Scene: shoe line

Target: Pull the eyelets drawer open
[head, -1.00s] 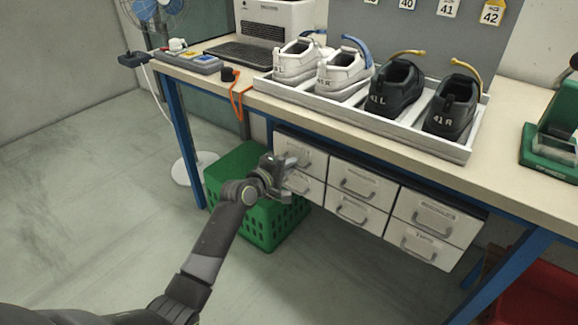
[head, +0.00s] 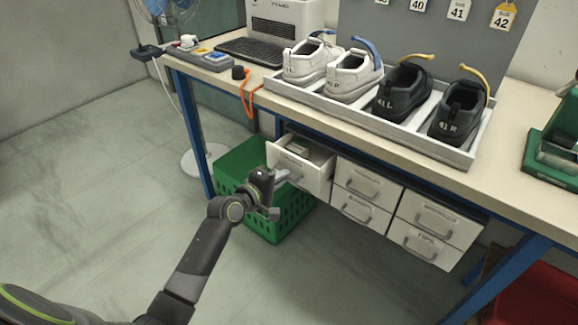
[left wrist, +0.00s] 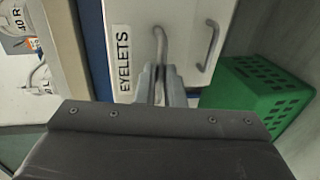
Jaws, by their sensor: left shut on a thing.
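The eyelets drawer (head: 312,177) is the top left one in the white drawer unit under the bench. It stands part way out, and a small light item shows inside it. In the left wrist view its white front (left wrist: 130,25) carries the label EYELETS. My left gripper (head: 282,177) is at the drawer front. In the left wrist view its fingers (left wrist: 160,88) are shut on the drawer's grey bar handle (left wrist: 159,42). In the head view the gripper mostly hides that handle. My right gripper is not in view.
The other drawers (head: 366,183) look shut. A green crate (head: 243,160) stands on the floor beneath and left of the open drawer. Above, a tray (head: 400,126) of shoes sits on the bench (head: 510,125). The floor at left is clear.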

